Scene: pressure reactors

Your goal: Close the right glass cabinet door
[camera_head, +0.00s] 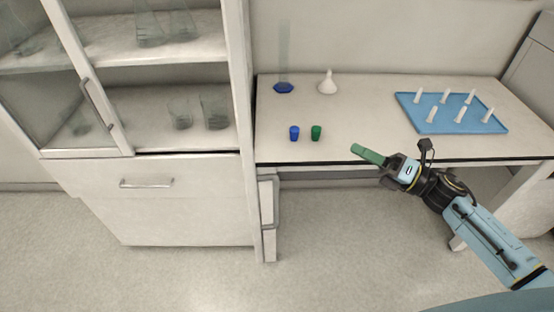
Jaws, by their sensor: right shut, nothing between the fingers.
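The glass cabinet stands at the left, with its left glass door (55,100) and a vertical handle in front of the shelves. The right compartment's shelves show with no door across them. The right glass cabinet door (247,130) appears to stand open, seen nearly edge-on as a narrow pale strip at the cabinet's right side. A vertical handle (263,205) shows low beside this strip. My right gripper (356,149) is shut and empty, with green fingers pointing left. It is over the table's front edge, well right of the door and apart from it. My left gripper is out of view.
A table (380,145) holds a blue cup (294,133), a green cup (316,132), a white funnel (328,83), a cylinder with a blue base (284,88) and a blue tray (420,124) with several white tubes. Glassware stands on the cabinet shelves. The floor in front is clear.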

